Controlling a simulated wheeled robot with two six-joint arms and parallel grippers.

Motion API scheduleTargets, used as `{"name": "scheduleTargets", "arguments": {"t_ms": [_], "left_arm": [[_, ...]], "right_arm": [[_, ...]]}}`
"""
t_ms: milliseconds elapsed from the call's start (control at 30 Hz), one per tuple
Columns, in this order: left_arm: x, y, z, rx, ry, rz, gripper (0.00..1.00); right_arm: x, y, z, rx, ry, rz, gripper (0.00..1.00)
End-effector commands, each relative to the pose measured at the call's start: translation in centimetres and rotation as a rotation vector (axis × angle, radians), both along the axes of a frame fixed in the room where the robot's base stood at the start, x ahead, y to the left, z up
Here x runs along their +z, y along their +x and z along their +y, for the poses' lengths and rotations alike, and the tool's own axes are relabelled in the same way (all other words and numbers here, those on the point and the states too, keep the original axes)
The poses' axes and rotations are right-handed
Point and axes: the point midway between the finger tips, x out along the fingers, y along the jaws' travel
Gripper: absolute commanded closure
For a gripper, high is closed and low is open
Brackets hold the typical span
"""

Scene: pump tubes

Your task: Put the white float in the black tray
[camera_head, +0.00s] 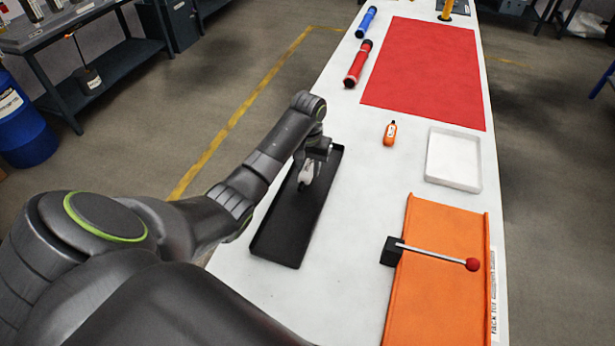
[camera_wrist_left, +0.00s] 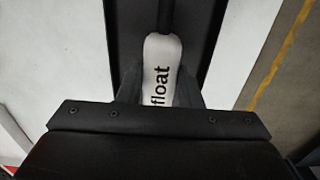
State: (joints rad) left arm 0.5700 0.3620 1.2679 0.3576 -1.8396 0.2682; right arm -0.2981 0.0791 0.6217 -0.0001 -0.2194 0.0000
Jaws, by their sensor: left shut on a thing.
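The white float (camera_head: 306,173) is held in my left gripper (camera_head: 308,178) over the far part of the black tray. In the left wrist view the float (camera_wrist_left: 161,62) shows the word "float" and sits between the two fingers of my left gripper (camera_wrist_left: 160,95). The black tray (camera_head: 283,235) lies on the white table, long side running away from me, and it also shows behind the float in the left wrist view (camera_wrist_left: 205,25). I cannot tell whether the float touches the tray floor. My right gripper is not in view.
An orange float-like bottle (camera_head: 390,134) and a white tray (camera_head: 454,160) are right of the black tray. An orange ramp (camera_head: 440,290) with a red-knobbed lever (camera_head: 435,255) stands nearer. A red mat (camera_head: 428,70), a red tube (camera_head: 357,64) and a blue tube (camera_head: 366,22) lie farther back.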

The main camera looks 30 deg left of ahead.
Motion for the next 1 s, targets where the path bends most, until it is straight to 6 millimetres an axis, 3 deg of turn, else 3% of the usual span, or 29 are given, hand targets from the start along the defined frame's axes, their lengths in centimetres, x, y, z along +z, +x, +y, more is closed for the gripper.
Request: {"name": "scheduleTargets", "arguments": {"t_ms": [300,700,733,867,1000], "left_arm": [[-3.8,-0.1,0.0,0.001,0.001,0.002,0.91],[-4.4,0.0,0.0,0.001,0.001,0.000,0.91],[-4.4,0.0,0.0,0.001,0.001,-0.001,0.65],[-4.4,0.0,0.0,0.001,0.001,0.000,0.48],[-4.4,0.0,0.0,0.001,0.001,0.000,0.46]], "right_arm": [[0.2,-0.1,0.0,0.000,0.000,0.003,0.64],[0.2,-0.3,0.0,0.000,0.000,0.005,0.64],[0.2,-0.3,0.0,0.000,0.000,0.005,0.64],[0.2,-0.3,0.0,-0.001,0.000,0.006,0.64],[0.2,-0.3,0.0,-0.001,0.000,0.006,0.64]]}}
